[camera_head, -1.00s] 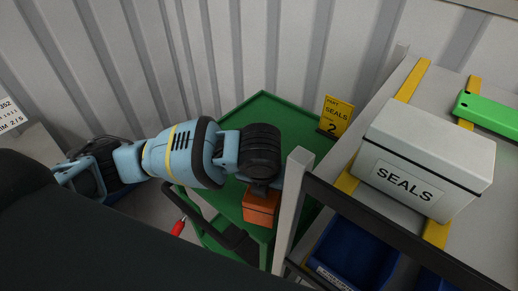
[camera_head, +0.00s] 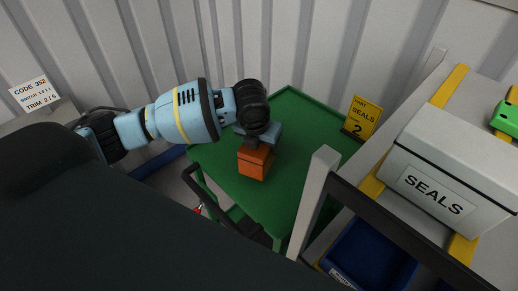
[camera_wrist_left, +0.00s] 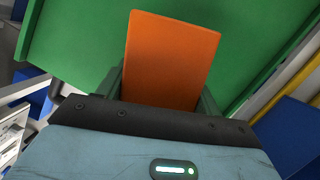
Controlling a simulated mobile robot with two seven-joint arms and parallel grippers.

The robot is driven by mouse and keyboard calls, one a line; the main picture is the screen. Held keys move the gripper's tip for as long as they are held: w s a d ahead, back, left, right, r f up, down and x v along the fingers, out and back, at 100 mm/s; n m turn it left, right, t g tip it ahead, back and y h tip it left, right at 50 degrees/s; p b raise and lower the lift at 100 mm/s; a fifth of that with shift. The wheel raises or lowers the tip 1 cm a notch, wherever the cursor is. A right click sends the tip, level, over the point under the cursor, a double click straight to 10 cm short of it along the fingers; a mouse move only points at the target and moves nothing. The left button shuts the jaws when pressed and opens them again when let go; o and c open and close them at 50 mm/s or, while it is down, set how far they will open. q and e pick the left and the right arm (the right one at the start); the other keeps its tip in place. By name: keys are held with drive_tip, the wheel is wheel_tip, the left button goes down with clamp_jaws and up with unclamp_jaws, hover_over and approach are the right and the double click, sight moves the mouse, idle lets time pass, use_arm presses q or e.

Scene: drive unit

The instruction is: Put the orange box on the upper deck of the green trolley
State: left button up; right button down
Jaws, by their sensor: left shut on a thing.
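The orange box (camera_head: 255,162) is held at the end of my left arm, over the green upper deck of the trolley (camera_head: 296,128). My left gripper (camera_head: 256,146) is shut on the box and points down. In the left wrist view the box (camera_wrist_left: 170,58) sits between the two fingers, with the green deck (camera_wrist_left: 75,40) behind it. I cannot tell whether the box's underside touches the deck. My right gripper is not in view.
A yellow part sign (camera_head: 363,117) stands at the deck's far right edge. To the right is a grey rack with an upright post (camera_head: 316,196), a white SEALS box (camera_head: 450,170) and blue bins (camera_head: 368,255). A black trolley handle (camera_head: 222,212) is at the near left. Bare deck lies around the box.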

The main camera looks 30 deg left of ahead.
use_arm(q)
drive_tip(key=shift+w+a, duration=0.2)
drive_tip(key=shift+a, duration=0.05)
drive_tip(key=x, duration=0.2)
drive_tip(key=shift+s+a+f, duration=0.1)
drive_tip(key=shift+a+f, duration=0.15)
drive_tip(key=shift+f, duration=0.5)
drive_tip(key=shift+f, duration=0.15)
drive_tip(key=o, duration=0.8)
drive_tip(key=shift+f, duration=0.15)
drive_tip(key=o, duration=0.5)
drive_tip(key=shift+c, duration=0.2)
